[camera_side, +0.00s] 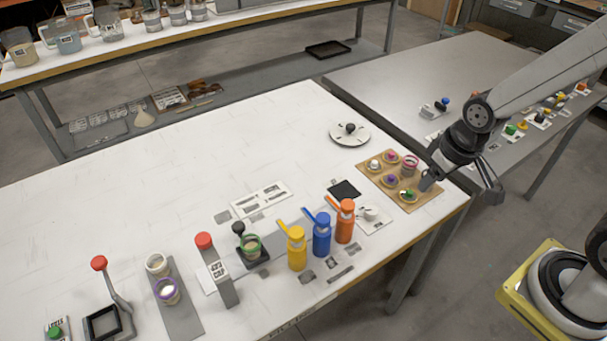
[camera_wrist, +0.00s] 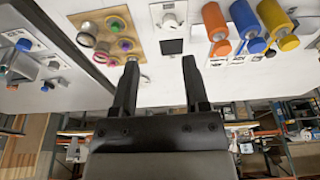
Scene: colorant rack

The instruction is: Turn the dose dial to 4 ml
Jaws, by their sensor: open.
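A small pale knob (camera_side: 371,213) sits on a white plate (camera_side: 381,225) right of the orange bottle. It also shows in the wrist view as a pale round knob (camera_wrist: 169,21). It may be the dose dial; its markings are too small to read, so I cannot tell its setting. A white disc (camera_side: 350,141) with a black centre knob (camera_side: 350,128) lies farther back. My gripper (camera_wrist: 160,62) is open and empty, its fingers spread apart. In the side view it is above the right end of the bench, by the wooden board, apart from the pale knob.
A wooden board (camera_side: 418,204) holds several coloured cups. Orange (camera_side: 345,222), blue (camera_side: 321,237) and yellow (camera_side: 297,250) bottles stand left of the pale knob. A black square pad (camera_side: 344,189) lies behind it. The bench's back left is clear.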

